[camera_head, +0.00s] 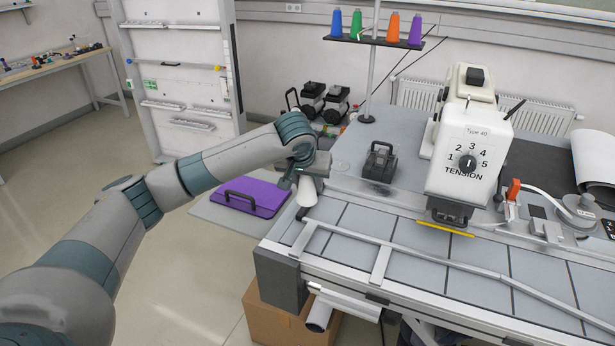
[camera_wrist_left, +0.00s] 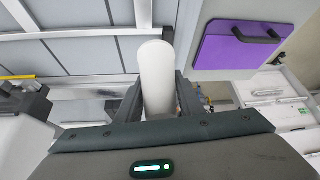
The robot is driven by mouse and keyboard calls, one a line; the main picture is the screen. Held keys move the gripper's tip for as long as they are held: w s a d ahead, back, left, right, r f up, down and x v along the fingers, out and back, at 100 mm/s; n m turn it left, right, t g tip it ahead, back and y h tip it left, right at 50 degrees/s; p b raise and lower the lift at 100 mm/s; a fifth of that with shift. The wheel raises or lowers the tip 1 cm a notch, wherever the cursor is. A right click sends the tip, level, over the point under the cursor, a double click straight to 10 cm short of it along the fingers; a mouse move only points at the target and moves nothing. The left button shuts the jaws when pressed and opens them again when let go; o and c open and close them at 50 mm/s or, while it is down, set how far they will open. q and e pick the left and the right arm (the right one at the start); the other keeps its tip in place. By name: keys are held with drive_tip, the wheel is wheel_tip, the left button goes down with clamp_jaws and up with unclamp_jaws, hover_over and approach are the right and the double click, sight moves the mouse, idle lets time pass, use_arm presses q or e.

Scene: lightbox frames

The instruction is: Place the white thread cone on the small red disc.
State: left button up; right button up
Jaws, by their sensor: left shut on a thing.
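The white thread cone (camera_head: 307,192) is at the left end of the sewing table (camera_head: 345,215), under my left gripper (camera_head: 303,178). It also shows in the left wrist view (camera_wrist_left: 156,70), between the two dark fingers of my left gripper (camera_wrist_left: 158,98), which is shut on it. I cannot tell whether the cone's lower end touches the table. I cannot make out the small red disc in either view. My right gripper is not in view.
A white sewing machine (camera_head: 470,150) with a tension dial stands on the right. A dark block with a handle (camera_head: 379,163) is behind the cone. A purple case (camera_head: 252,195) lies left of the table. Coloured thread cones (camera_head: 356,25) stand on a high rack. A metal rail (camera_head: 420,262) crosses the tabletop.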

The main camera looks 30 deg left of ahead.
use_arm(q)
drive_tip(key=s+d+f+m, duration=0.1)
drive_tip(key=s+d+f, duration=0.2)
drive_tip(key=s, duration=0.4)
drive_tip(key=s+d+f+h, duration=0.1)
drive_tip(key=s+d+f, duration=0.3)
drive_tip(key=s+d, duration=0.2)
drive_tip(key=s+d+f+m, duration=0.1)
drive_tip(key=s+d+f, duration=0.2)
drive_tip(key=s+d, duration=0.2)
drive_tip(key=s, duration=0.2)
drive_tip(key=shift+s+f+m, duration=0.3)
drive_tip(key=shift+f, duration=0.1)
